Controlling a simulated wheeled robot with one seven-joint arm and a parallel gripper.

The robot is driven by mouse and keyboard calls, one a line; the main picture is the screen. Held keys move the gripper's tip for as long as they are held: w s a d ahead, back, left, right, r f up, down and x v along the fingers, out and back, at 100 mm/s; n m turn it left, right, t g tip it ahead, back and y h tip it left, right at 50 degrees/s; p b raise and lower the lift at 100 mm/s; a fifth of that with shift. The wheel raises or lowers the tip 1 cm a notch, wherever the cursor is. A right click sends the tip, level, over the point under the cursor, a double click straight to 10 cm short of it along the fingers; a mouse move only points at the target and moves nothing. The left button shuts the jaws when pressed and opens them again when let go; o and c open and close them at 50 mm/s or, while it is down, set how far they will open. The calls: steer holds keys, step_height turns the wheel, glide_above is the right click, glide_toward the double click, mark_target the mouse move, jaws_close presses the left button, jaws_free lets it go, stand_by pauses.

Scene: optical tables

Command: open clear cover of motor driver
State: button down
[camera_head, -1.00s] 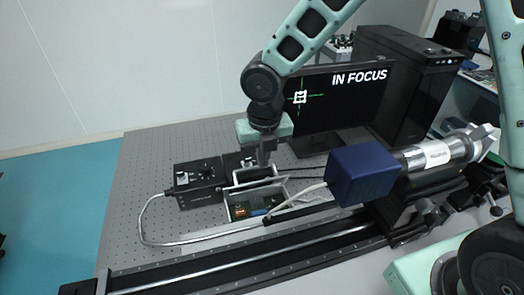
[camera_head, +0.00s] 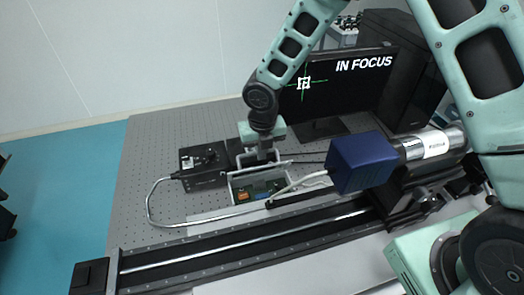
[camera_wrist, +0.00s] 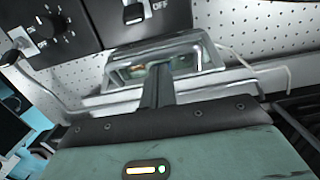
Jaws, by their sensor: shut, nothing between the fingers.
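The motor driver (camera_head: 243,195) is a light-framed box with a green circuit board inside, on the perforated table. Its clear cover (camera_head: 235,173) has a pale rim along the box's back side, just below my gripper; its exact tilt is hard to tell. My gripper (camera_head: 268,157) points down at the back of the box, with its fingers together and empty. In the wrist view the fingers (camera_wrist: 157,85) are in front of the pale frame of the cover (camera_wrist: 203,50), with the board visible through it. Whether they touch the frame cannot be told.
A black control box (camera_head: 203,165) stands left of the driver. A blue camera (camera_head: 358,165) on a silver tube is at right, with a cable crossing near the driver. A black rail (camera_head: 240,245) runs in front. A monitor (camera_head: 345,95) reading IN FOCUS stands behind.

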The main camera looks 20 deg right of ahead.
steer(key=shift+w, duration=0.1)
steer(key=shift+w+r+p, duration=0.2)
steer(key=shift+w+p, duration=0.1)
steer(key=shift+p, duration=0.25)
steer(key=w+p, duration=0.1)
steer(key=w, duration=0.2)
steer(key=shift+f, duration=0.2)
